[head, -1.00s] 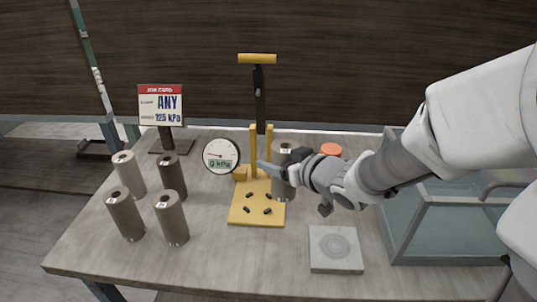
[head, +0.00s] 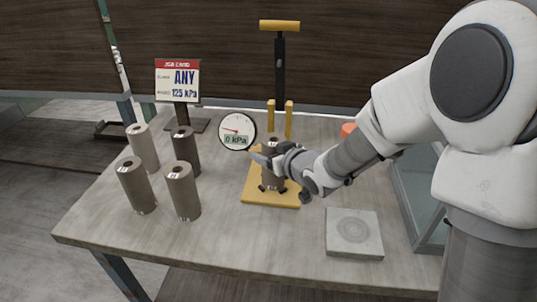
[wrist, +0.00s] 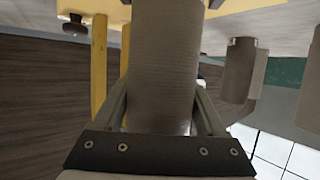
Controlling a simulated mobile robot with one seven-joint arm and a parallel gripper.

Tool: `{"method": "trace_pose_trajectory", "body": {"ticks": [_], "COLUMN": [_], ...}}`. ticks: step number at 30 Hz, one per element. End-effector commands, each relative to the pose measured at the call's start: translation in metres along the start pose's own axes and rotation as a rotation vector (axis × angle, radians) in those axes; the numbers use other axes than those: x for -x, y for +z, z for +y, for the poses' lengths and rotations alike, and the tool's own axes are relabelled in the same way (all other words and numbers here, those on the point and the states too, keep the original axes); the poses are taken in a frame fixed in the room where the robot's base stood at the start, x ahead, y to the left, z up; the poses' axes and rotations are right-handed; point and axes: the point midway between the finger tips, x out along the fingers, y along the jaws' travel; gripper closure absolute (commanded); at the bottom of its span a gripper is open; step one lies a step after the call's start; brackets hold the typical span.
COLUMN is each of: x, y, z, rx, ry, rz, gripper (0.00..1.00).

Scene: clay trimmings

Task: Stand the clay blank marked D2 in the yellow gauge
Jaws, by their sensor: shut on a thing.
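My gripper (head: 270,163) is shut on a grey-brown clay blank (head: 272,181), held upright over the base of the yellow gauge (head: 256,200). The blank's lower end is among the dark pegs on the base; I cannot tell whether it touches the plate. Its mark is not readable. In the wrist view the blank (wrist: 162,70) fills the space between my fingers, with a yellow post (wrist: 99,62) beside it. The gauge has two yellow posts, a black column and a yellow top handle (head: 279,26). Its round dial (head: 237,131) reads 0 kPa.
Several similar clay blanks (head: 183,190) stand at the left of the table. A job card sign (head: 178,80) stands behind them. A grey square slab with a round mark (head: 354,232) lies front right. A glass-sided bin (head: 415,190) and an orange object (head: 348,129) are at the right.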

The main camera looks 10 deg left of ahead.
Motion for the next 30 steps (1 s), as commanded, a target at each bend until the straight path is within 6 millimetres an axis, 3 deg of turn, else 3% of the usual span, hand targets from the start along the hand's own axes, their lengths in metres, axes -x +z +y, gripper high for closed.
{"method": "trace_pose_trajectory", "body": {"ticks": [8, 9, 13, 24, 30], "x": [-0.001, -0.001, -0.001, 0.003, 0.04], "y": [0.0, 0.002, 0.001, -0.004, -0.005], "z": [0.0, 0.0, 0.0, 0.0, 0.001], "rx": [0.001, 0.0, 0.0, 0.0, 0.0], "ry": [0.0, 0.0, 0.0, 0.0, 0.003], "rz": [0.005, 0.001, 0.001, 0.001, 0.002], "gripper": [1.0, 0.24, 0.01, 0.0, 0.0]}}
